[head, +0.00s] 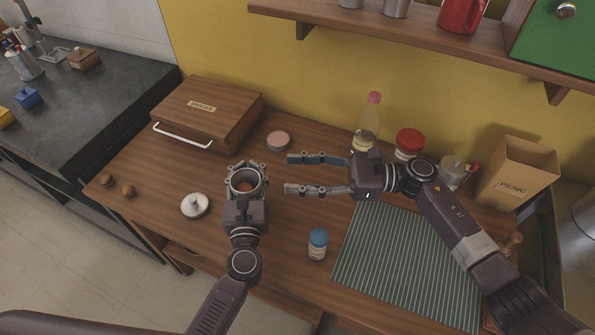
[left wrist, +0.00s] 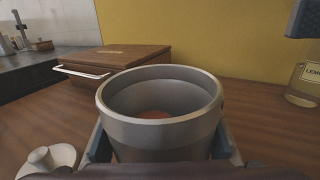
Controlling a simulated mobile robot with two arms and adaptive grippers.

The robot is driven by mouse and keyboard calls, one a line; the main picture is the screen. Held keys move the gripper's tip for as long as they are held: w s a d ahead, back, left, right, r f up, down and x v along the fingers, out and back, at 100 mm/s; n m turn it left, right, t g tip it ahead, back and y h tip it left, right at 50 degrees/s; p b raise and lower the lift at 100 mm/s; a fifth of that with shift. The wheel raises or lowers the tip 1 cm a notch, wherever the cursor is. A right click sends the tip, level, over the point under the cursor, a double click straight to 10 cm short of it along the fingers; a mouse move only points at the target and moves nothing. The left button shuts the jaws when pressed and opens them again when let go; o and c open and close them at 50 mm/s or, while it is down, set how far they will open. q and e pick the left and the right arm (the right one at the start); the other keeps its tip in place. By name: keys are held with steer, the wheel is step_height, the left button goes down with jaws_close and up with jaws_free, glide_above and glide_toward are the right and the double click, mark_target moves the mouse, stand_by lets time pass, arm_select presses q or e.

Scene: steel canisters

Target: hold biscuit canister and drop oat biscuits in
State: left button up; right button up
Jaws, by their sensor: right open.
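The steel biscuit canister (head: 243,184) stands upright and uncovered on the wooden table, between the fingers of my left gripper (head: 245,178). In the left wrist view the canister (left wrist: 160,128) fills the middle, with a finger against each side. An orange-brown round piece (left wrist: 154,115), seemingly a biscuit, shows low inside it, partly hidden by the near rim. My right gripper (head: 288,174) is open and empty. Its fingers point left, just right of the canister. The steel lid (head: 195,205) with a knob lies left of my left gripper.
A wooden snacks box (head: 207,108) with a white handle stands behind left. A pink-topped tin (head: 278,141), bottle (head: 367,125) and red-lidded jar (head: 409,143) stand behind. A blue-capped jar (head: 318,243) and striped mat (head: 405,265) are in front.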

arm_select(q)
steer(key=o, duration=0.7)
